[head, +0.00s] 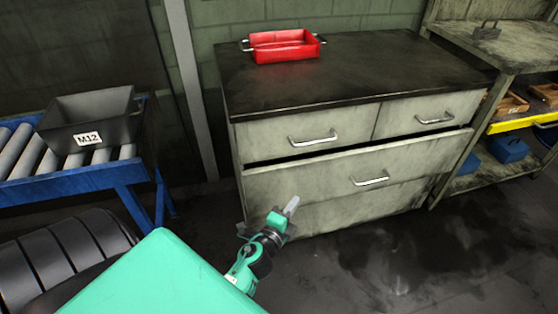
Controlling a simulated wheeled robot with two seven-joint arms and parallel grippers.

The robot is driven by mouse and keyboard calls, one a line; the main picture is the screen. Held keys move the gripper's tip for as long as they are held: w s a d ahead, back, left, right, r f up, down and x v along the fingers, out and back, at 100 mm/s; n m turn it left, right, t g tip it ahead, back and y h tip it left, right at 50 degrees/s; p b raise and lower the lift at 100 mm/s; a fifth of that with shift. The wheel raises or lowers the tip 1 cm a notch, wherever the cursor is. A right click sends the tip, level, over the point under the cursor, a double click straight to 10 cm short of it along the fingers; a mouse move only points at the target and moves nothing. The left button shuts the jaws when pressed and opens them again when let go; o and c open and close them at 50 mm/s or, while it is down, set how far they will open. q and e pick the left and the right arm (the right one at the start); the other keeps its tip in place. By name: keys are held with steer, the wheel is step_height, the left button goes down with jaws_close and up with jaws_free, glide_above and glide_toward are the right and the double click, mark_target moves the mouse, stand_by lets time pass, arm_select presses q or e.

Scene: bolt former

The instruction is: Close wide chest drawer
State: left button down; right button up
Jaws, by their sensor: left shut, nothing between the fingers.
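The chest (228,92) is grey with a dark top and stands in the middle of the head view. Its wide drawer (310,182) sits below two narrower upper drawers and stands a little open, with a dark gap along its top edge. The wide drawer has a silver handle (370,181). My left gripper (291,205) is shut and empty, in front of the lower left part of the chest. I cannot tell whether it touches the front. My right gripper is not in view.
A red tray (284,46) sits on the chest top. A black M12 bin (92,121) rests on a blue-framed roller conveyor (75,184) at the left. A shelf unit (515,55) with bins stands at the right. The floor at the front right is clear.

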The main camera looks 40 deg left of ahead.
arm_select(q)
glide_toward(309, 165)
steer(key=w+d, duration=0.3)
steer(key=w+a+p, duration=0.1)
steer(key=w+a, duration=0.1)
steer(key=a, duration=0.1)
steer(key=shift+w+f, duration=0.1)
steer(key=shift+w, duration=0.05)
steer(key=shift+w+a, duration=0.25)
steer(key=shift+a, duration=0.05)
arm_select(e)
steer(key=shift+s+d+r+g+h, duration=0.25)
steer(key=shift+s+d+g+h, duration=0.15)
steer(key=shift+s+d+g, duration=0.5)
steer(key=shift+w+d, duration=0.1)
